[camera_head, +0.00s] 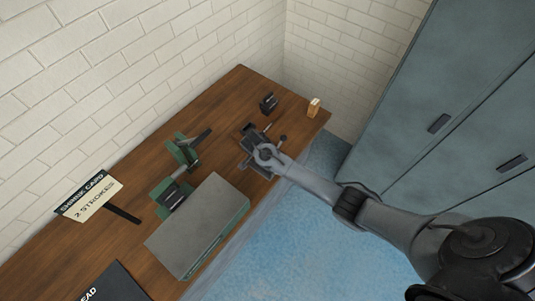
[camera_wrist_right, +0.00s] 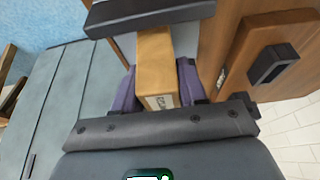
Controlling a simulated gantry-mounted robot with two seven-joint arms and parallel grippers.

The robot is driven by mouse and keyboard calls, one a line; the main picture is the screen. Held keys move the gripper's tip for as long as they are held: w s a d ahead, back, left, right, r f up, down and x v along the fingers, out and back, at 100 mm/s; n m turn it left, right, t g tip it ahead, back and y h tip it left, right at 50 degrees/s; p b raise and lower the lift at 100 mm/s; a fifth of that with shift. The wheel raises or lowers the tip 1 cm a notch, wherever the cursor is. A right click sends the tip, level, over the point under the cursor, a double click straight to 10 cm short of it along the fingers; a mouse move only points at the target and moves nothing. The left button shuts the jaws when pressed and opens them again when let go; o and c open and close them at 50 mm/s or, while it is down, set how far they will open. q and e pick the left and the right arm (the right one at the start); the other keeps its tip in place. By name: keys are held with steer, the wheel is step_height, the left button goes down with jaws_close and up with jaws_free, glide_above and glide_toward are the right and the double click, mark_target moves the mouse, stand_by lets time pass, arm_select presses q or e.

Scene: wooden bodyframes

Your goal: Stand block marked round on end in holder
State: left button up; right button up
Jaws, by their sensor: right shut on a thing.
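My right gripper (camera_head: 256,143) is low over the wooden bench, near its front right part. In the right wrist view its purple fingers (camera_wrist_right: 158,82) are shut on a light wooden block (camera_wrist_right: 154,52) with a small pale label on its end. A small dark holder-like piece (camera_head: 268,102) stands on the bench beyond the gripper. A small light block (camera_head: 313,107) stands upright near the bench's right corner. My left gripper is out of view.
A green machine (camera_head: 183,151) and a grey-topped green block (camera_head: 197,226) occupy the bench's middle. A shrink card sign (camera_head: 90,196) stands left, and a black card (camera_head: 110,284) lies in front. Blue-grey cabinets (camera_head: 432,90) stand right; blue floor (camera_head: 300,240) lies between.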

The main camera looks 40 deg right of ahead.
stand_by(0.3)
steer(key=o, duration=1.2)
steer(key=shift+o, duration=0.3)
steer(key=o, duration=0.5)
steer(key=shift+c, duration=0.2)
steer(key=shift+r, duration=0.1)
